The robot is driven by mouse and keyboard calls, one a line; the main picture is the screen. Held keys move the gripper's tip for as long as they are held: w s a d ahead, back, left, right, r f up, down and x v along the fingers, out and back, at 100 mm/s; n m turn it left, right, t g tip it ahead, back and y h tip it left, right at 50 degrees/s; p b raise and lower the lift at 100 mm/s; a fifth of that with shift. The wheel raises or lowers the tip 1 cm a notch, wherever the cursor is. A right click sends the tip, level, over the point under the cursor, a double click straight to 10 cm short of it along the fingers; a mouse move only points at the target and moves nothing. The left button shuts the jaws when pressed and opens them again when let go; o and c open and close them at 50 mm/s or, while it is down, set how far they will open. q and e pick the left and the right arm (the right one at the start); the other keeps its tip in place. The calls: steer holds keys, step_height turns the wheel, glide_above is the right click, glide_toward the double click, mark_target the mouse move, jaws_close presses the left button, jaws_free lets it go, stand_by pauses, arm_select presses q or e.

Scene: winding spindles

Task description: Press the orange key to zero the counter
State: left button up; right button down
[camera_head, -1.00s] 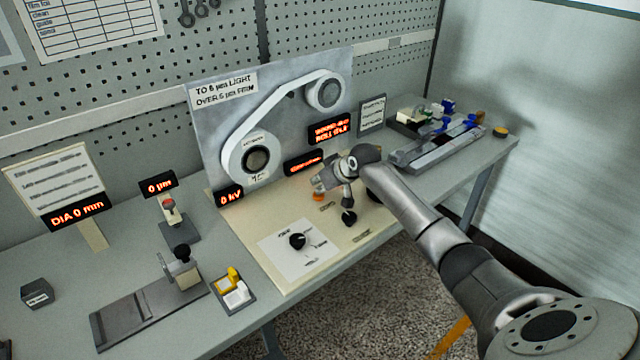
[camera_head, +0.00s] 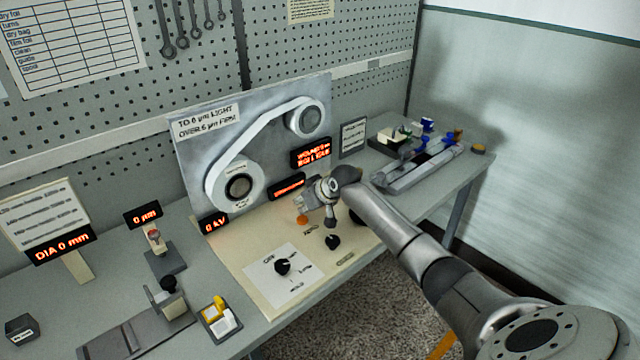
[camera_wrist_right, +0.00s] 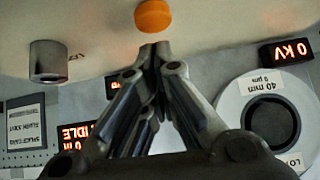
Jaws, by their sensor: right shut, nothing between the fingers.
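The orange key (camera_head: 302,219) is a small round button on the cream panel, below the counter display (camera_head: 288,187). In the right wrist view the orange key (camera_wrist_right: 153,16) is just beyond my right gripper's fingertips (camera_wrist_right: 154,48), with a small gap showing in the picture. My left gripper is not in view.
A black knob (camera_head: 333,242) stands close to the gripper, and a larger dial (camera_head: 283,266) sits nearer the front. The winding plate (camera_head: 200,150) rises behind. A grey metal fixture (camera_head: 420,172) lies to the right. The bench's left part holds a stand and a small tray (camera_head: 222,328).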

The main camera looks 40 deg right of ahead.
arm_select(q)
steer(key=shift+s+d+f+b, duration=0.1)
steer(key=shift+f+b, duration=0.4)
steer(key=shift+b, duration=0.5)
arm_select(e)
steer(key=a+v, duration=0.1)
steer(key=v, duration=1)
steer(key=shift+w+d+r, duration=0.35)
steer(key=shift+w+d, duration=0.05)
steer(key=shift+d, duration=0.05)
